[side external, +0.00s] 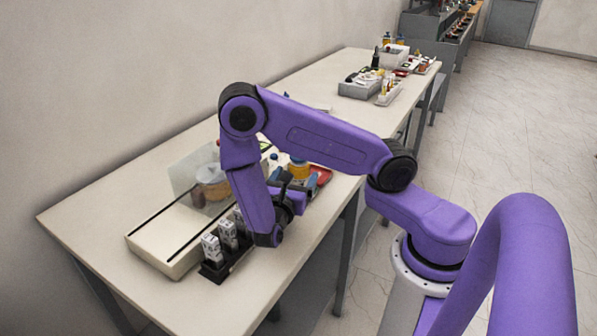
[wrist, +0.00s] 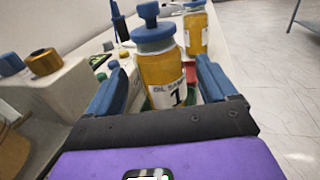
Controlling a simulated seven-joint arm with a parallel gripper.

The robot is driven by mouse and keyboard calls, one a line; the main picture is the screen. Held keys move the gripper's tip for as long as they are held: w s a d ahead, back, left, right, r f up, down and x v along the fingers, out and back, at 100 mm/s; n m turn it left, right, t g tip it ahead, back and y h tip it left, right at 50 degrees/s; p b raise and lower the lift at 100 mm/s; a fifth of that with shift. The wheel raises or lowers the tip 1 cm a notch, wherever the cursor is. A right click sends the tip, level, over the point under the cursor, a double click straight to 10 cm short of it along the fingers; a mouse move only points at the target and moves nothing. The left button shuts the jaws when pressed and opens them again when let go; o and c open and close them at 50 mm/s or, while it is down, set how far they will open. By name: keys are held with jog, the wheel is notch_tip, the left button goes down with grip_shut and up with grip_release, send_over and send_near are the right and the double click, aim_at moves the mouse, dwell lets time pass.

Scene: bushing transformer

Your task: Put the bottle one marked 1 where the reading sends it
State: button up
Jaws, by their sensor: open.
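No reading is legible in either view.
A black rack (side external: 215,269) with several white labelled items stands at the bench's front left. A long pale case (side external: 160,238) with dark grooves lies behind it. A red tray (side external: 322,174) lies beside the bottles. Bare bench (side external: 105,205) shows at the left end.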

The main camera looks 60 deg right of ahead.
jog(key=v, duration=0.8)
jog(key=shift+s+a, duration=0.1)
jog(key=shift+s+r+m+g+y, duration=0.4)
jog(key=shift+m+g, duration=0.1)
jog(key=shift+m, duration=0.1)
jog(key=s+a+r+m+g+y, duration=0.1)
jog(key=s+a+r+m+y, duration=0.1)
jog(key=s+y, duration=0.6)
jog(key=s+a+r+m+g+y, duration=0.2)
jog(key=s+r+m+y, duration=0.3)
jog(key=s+y, duration=0.3)
jog(key=shift+a+r+y, duration=0.5)
jog(key=shift+a, duration=0.05)
